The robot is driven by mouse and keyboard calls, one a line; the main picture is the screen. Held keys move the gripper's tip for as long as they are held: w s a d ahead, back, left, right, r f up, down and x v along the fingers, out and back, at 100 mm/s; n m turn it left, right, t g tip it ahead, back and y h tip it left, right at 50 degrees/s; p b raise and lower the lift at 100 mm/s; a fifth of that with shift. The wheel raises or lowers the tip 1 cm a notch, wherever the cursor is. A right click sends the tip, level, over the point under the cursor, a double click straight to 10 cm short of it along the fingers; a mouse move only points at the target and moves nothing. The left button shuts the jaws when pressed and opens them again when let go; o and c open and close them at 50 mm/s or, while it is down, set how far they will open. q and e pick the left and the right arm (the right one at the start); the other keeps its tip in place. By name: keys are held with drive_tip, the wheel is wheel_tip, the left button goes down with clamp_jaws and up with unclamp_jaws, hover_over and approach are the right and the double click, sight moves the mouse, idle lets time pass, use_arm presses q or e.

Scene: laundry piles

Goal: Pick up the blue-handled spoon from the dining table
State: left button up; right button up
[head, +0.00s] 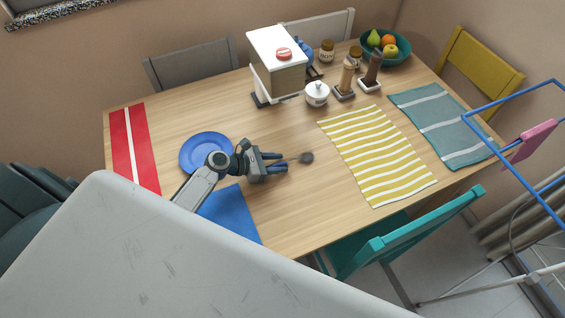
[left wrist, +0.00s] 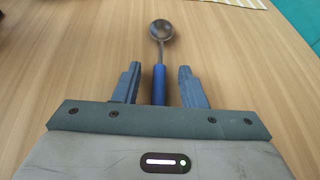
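The spoon lies on the wooden dining table (head: 280,217). Its dark metal bowl (head: 307,157) shows just beyond my left gripper in the head view. In the left wrist view the spoon's blue handle (left wrist: 159,84) runs between the two fingers, with the bowl pointing away. My left gripper (head: 284,161) is open, and it also shows in the left wrist view (left wrist: 157,80) with a gap on each side of the handle. Part of the handle is hidden by the gripper in both views. My right gripper is not in view.
A blue plate (head: 192,152) and a blue cloth (head: 232,214) lie near my left arm. A yellow striped cloth (head: 378,158) lies right of the spoon. A white-topped box (head: 277,75) and a white sugar bowl (head: 317,95) stand behind. A teal chair (head: 410,232) stands at the front edge.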

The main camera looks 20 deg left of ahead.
use_arm(q)
clamp_jaws()
drive_tip(key=shift+r, duration=0.15)
